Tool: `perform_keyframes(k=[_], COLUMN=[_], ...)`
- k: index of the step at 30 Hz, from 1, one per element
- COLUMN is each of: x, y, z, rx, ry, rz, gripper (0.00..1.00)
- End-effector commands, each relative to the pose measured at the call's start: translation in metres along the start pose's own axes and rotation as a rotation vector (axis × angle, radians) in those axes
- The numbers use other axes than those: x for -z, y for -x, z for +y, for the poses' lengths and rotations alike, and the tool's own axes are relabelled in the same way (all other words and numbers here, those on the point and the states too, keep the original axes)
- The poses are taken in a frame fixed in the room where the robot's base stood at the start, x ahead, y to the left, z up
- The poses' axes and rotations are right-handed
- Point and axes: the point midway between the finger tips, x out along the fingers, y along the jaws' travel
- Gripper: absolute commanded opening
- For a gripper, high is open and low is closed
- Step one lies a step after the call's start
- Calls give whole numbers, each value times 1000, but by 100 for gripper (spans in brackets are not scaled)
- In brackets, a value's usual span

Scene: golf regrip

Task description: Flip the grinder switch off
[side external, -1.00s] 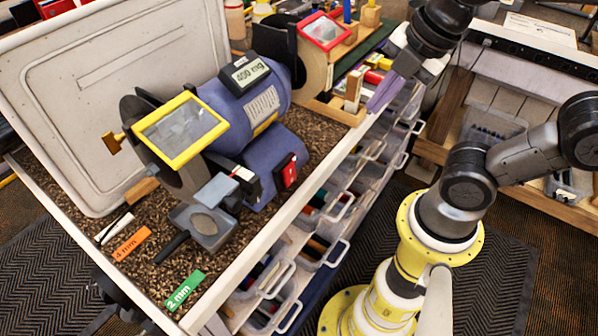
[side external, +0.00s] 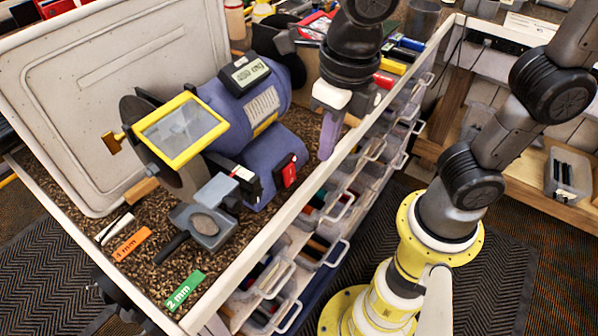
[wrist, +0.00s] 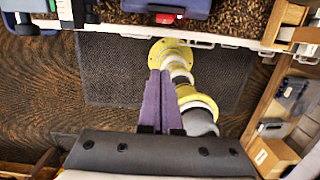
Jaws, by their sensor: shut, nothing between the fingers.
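The blue bench grinder (side external: 262,155) stands on the bench, with a yellow-framed clear shield over its wheel. Its switch, a red rocker in a black housing (side external: 289,174), sits on the front of the blue base. The red switch also shows at the top of the wrist view (wrist: 166,18); its on or off position is too small to tell. My gripper (side external: 326,155) has purple fingers pointing down. It is to the right of the switch and above it in the side view, apart from it. In the wrist view, the fingers (wrist: 160,74) are closed together and empty.
The white bench edge (side external: 262,238) runs below the switch, with clear drawers (side external: 335,205) under it. A grey tool rest (side external: 208,226) stands left of the switch. Orange and green labels (side external: 184,291) lie at the front left.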

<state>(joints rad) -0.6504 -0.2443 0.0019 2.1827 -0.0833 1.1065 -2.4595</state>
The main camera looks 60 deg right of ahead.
Motion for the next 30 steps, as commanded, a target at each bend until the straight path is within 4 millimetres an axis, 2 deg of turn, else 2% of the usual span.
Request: perform_keyframes(k=[9, 14, 29, 30], x=[0, 0, 1, -7], y=[0, -10, -103, -103], z=[0, 0, -1, 0], rx=[-1, 1, 3, 0], ry=[-2, -2, -4, -7], rz=[-1, 1, 5, 0], gripper=[0, 0, 0, 0])
